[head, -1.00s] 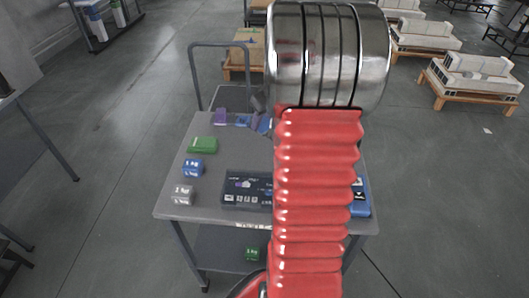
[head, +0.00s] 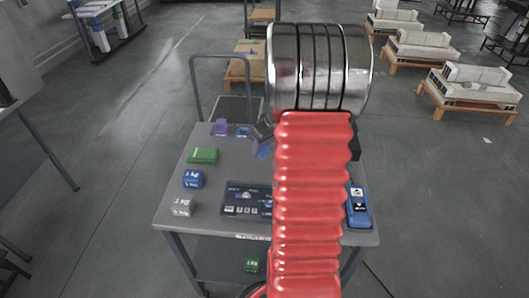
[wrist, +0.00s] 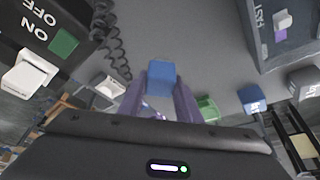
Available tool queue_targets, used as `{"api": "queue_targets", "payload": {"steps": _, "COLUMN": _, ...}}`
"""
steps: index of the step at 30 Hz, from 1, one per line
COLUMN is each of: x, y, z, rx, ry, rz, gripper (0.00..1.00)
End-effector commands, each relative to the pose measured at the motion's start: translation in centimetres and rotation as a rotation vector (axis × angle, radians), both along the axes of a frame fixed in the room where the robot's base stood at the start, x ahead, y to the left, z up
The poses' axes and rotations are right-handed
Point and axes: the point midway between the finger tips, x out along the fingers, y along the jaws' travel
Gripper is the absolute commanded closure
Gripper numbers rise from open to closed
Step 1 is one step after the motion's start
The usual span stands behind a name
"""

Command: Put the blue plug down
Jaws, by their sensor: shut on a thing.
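My gripper (wrist: 160,100) is shut on the blue plug (wrist: 162,77), which shows between the fingertips in the wrist view. The grey surface lies behind the plug; I cannot tell whether the plug touches it. In the head view my red and silver arm hides much of the scene. A small blue piece, apparently the plug (head: 265,150), shows at the arm's left edge, over the far part of the grey cart top (head: 205,222).
On the cart stand a green block (head: 203,156), a blue weight (head: 193,179), a grey weight (head: 182,207), a purple block (head: 220,127), a dark panel (head: 245,200) and a blue device (head: 358,207). An ON/OFF box (wrist: 50,45) with a coiled cable (wrist: 115,45) is close in the wrist view.

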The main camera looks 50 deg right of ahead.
Motion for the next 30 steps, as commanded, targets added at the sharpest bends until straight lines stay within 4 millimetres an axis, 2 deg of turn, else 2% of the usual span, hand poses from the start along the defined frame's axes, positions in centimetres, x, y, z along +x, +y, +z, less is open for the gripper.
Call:
{"api": "queue_targets", "payload": {"steps": 9, "x": -0.1, "y": 0.0, "z": -3.5, "rx": 0.003, "ry": 0.002, "rz": -0.001, "gripper": 0.89}}
{"api": "queue_targets", "payload": {"steps": 21, "x": -0.1, "y": 0.0, "z": -3.8, "rx": 0.0, "ry": 0.001, "rz": -0.001, "gripper": 0.89}}
{"api": "queue_targets", "payload": {"steps": 22, "x": -0.1, "y": 0.0, "z": -3.8, "rx": 0.0, "ry": 0.001, "rz": -0.001, "gripper": 0.67}}
{"api": "queue_targets", "payload": {"steps": 30, "x": -0.1, "y": 0.0, "z": -3.8, "rx": 0.0, "ry": 0.001, "rz": -0.001, "gripper": 0.5}}
